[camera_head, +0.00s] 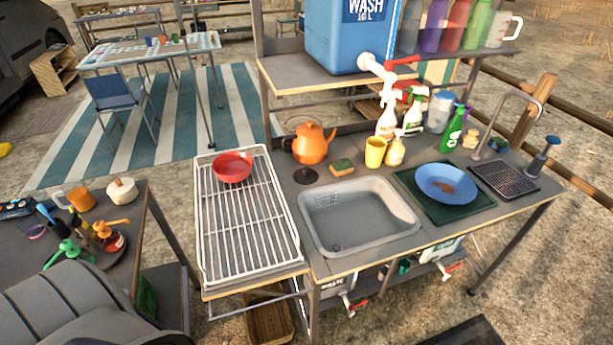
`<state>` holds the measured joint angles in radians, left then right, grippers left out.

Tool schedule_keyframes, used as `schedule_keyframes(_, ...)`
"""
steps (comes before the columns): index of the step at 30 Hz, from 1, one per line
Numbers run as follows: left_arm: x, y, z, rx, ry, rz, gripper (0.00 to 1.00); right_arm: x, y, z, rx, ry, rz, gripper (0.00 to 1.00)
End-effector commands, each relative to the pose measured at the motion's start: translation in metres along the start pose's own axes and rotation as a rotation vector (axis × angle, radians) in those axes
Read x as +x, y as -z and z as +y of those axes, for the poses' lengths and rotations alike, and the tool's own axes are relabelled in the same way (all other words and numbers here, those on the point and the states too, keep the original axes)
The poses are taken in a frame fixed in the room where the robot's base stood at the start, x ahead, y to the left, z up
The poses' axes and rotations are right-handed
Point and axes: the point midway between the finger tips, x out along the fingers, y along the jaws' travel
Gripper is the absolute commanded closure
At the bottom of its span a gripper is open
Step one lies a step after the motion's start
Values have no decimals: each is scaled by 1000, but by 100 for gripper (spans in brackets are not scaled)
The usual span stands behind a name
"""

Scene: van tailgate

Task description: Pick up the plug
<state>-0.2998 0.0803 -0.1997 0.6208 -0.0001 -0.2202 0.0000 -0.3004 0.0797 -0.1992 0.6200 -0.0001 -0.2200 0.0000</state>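A flat dark round disc (305,176), which looks like the sink plug, lies on the counter just behind the sink's back left corner. It is in front of the orange kettle (311,146) and left of the sponge (342,167). The grey sink basin (360,190) is empty, with a drain-like spot (335,247) near its front left. Neither of my grippers is in view.
Left of the sink, a white wire rack (247,245) holds a red bowl (232,167). A yellow cup (375,151) and several bottles stand behind the sink. A blue plate (447,182) lies on a green mat to the right. A water container (348,35) stands on the shelf above.

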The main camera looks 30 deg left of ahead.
Motion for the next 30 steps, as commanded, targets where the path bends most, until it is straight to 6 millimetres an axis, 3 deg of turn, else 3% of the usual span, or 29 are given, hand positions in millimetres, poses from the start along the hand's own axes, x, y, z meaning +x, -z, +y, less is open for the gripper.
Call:
schedule_keyframes(13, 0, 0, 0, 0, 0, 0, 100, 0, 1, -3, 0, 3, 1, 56)
schedule_keyframes(15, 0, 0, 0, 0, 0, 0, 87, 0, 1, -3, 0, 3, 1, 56)
schedule_keyframes(24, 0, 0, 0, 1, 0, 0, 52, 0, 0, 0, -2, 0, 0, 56)
schedule_keyframes(30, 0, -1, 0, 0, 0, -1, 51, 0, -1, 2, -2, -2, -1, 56)
